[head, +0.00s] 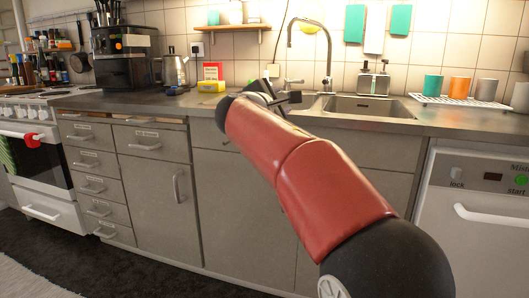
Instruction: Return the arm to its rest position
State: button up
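My red and black arm reaches up from the lower right of the head view toward the counter. My gripper (283,97) is a small dark shape at the arm's far end, in front of the counter edge left of the sink. The arm's own links hide much of it. I cannot tell whether its fingers are open or shut, or whether they hold anything.
The grey counter (375,124) holds a sink (368,106) with a tall faucet (328,52), and a rack (462,102) with cups at right. A kettle (175,70) and coffee machine (124,58) stand left. The cooker (34,150) and dishwasher (478,235) flank the cabinets.

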jog(key=s+d+f+m+g+y+p, duration=0.1)
jog(key=s+d+f+m+g, duration=0.2)
jog(key=s+d+f+m, duration=0.45)
jog(key=s+d+f+m+g+y, duration=0.1)
jog(key=s+d+f+m+g, duration=0.1)
jog(key=s+d+f+g, duration=0.45)
jog(key=s+f+m+y, duration=0.2)
jog(key=s+f, duration=0.3)
jog(key=s, duration=0.3)
jog(key=s+a+f+m+y, duration=0.1)
jog(key=s+f+m, duration=0.3)
jog(key=s, duration=0.5)
jog(key=s+a+f+m+g+y+p, duration=0.1)
jog(key=s+f+m+y, duration=0.1)
jog(key=s+f+m, duration=0.2)
jog(key=s+f, duration=0.2)
jog(key=s, duration=0.2)
jog(key=shift+s+y, duration=0.3)
jog(key=shift+s, duration=0.05)
